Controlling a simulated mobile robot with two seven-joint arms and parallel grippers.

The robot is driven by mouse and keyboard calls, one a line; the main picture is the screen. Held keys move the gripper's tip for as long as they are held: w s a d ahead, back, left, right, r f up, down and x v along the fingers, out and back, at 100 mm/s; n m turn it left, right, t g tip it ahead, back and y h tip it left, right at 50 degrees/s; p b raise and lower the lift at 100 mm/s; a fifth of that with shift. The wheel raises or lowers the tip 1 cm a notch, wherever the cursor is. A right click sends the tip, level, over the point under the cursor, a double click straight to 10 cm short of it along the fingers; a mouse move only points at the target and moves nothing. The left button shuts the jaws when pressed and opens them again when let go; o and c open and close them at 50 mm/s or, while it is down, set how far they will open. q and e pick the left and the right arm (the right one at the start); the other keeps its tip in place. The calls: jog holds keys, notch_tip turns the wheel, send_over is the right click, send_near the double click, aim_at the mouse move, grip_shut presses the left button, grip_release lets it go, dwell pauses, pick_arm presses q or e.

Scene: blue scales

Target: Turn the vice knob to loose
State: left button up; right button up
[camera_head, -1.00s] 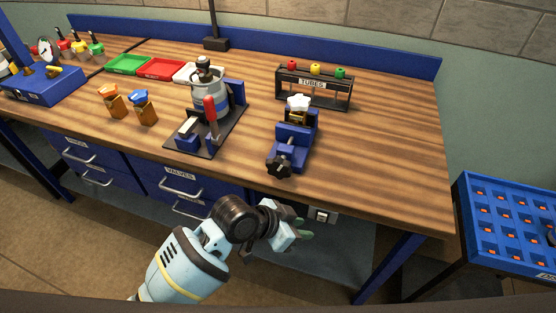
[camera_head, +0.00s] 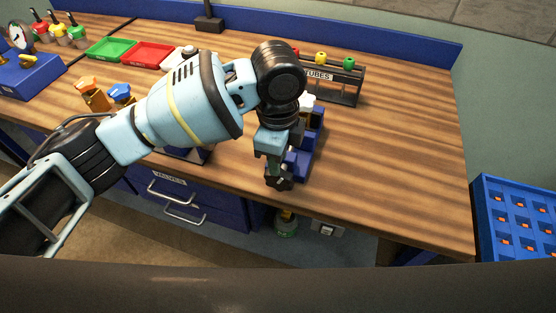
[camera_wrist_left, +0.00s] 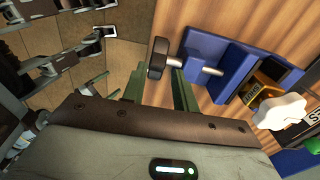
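The blue vice (camera_head: 304,158) stands at the front edge of the wooden workbench, partly hidden by my left arm. Its black knob (camera_head: 279,183) sticks out at the bench's front edge. In the left wrist view the knob (camera_wrist_left: 157,58) shows on its metal shaft (camera_wrist_left: 211,71), with the blue vice body (camera_wrist_left: 218,58) to its right. My left gripper (camera_head: 274,168) is over the knob. In the wrist view its two green-grey fingers (camera_wrist_left: 158,78) are apart, with the knob at their tips between them; contact cannot be told. My right gripper is not in view.
A white star-shaped knob (camera_wrist_left: 280,111) tops a small part beside the vice. A tube rack (camera_head: 338,80) stands behind. Orange valves (camera_head: 93,95) and red (camera_head: 148,54) and green (camera_head: 111,48) trays lie left. The bench's right side is clear.

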aim_at(278, 179)
pick_arm(q)
jog(key=shift+w, duration=0.3)
jog(key=shift+s+r, duration=0.15)
jog(key=shift+s, duration=0.05)
jog(key=shift+s+f, duration=0.4)
jog(key=shift+f, duration=0.15)
notch_tip(278, 179, down, 5)
jog(key=shift+w, duration=0.1)
jog(key=shift+f, duration=0.8)
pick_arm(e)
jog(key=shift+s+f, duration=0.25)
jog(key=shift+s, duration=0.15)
pick_arm(q)
grip_shut()
